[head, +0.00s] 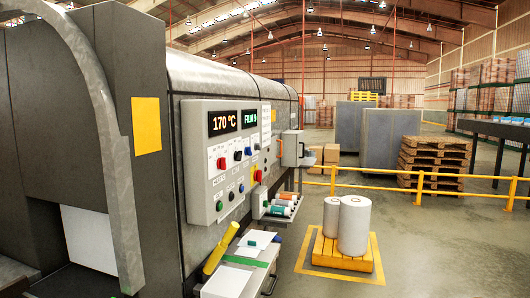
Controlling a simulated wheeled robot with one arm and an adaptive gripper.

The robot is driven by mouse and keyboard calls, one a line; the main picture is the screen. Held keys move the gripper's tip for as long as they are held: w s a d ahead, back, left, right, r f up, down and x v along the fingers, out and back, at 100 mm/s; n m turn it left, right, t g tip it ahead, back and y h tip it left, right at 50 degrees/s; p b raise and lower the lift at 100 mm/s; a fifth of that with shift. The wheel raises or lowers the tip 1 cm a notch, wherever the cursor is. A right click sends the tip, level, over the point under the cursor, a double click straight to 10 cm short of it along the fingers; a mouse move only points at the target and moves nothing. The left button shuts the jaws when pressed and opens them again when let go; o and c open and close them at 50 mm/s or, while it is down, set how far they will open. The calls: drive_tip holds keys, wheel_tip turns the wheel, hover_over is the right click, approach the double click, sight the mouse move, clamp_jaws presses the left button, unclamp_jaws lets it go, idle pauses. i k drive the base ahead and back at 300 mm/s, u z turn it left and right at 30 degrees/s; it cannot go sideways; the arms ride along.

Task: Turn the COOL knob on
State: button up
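A light grey control panel (213,160) is on the side of a large dark machine. Its upper display (222,122) reads 170 °C. Below are a red control (221,163), a dark knob (238,156) and a blue knob (248,151). Lower down are a green control (219,206) and small dark controls (231,196). Another red control (258,175) is at the right edge. The labels are too small to read, so I cannot tell which knob is COOL or how it is set. My gripper is not in view.
A shelf (228,284) with papers and a yellow-handled tool (221,248) juts out below the panel. A small tray (278,219) holds coloured rolls. White rolls (353,226) stand on a yellow pallet (336,257). The floor (440,250) at right is clear, before a yellow railing (420,183).

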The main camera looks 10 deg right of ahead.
sight(247, 151)
drive_tip(key=z, duration=0.65)
drive_tip(key=i, duration=1.2)
drive_tip(key=u, duration=0.15)
